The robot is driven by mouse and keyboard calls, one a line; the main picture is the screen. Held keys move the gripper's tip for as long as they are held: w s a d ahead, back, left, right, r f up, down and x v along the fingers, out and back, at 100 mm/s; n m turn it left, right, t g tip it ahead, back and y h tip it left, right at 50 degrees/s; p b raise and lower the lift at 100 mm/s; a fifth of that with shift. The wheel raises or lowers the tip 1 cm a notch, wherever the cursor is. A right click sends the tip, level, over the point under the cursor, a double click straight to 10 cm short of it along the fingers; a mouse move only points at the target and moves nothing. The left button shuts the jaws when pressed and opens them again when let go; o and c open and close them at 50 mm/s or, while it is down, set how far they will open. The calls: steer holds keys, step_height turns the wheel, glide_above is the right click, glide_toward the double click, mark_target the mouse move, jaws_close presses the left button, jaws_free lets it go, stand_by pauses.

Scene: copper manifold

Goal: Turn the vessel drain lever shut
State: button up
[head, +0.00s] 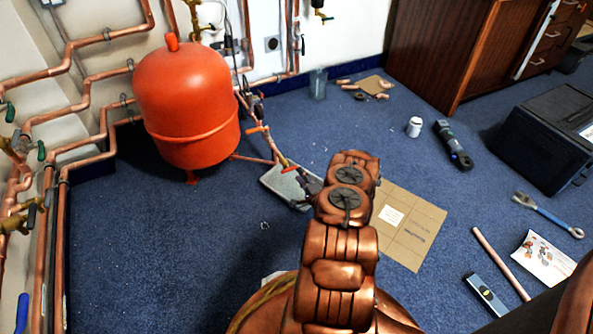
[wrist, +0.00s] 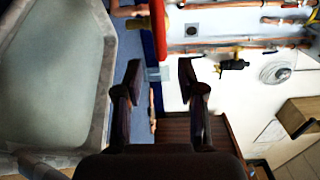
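The red vessel (head: 187,105) stands on the floor at the left, by the pipes. A thin line with brass fittings runs down from its right side. An orange lever (head: 258,129) sits on this line, and a small red lever (head: 290,169) sits lower, above the grey tray. I cannot tell which is the drain lever. My gripper (head: 308,187) is near the red lever, partly hidden by my arm. In the wrist view my gripper (wrist: 160,88) is open, with nothing visible between its fingers. A narrow red piece (wrist: 157,25) lies beyond the fingertips; I cannot tell what it is.
The grey tray (head: 270,180) lies below my gripper and fills the left of the wrist view (wrist: 100,120). Copper pipes (head: 85,85) line the left wall. Cardboard (head: 415,245), a black case (head: 545,135) and tools lie right. Blue carpet (head: 140,250) is clear at left.

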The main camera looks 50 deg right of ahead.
steer(key=v, duration=0.6)
steer(key=shift+s+a, duration=0.2)
steer(key=shift+s, duration=0.05)
steer(key=shift+w, duration=0.1)
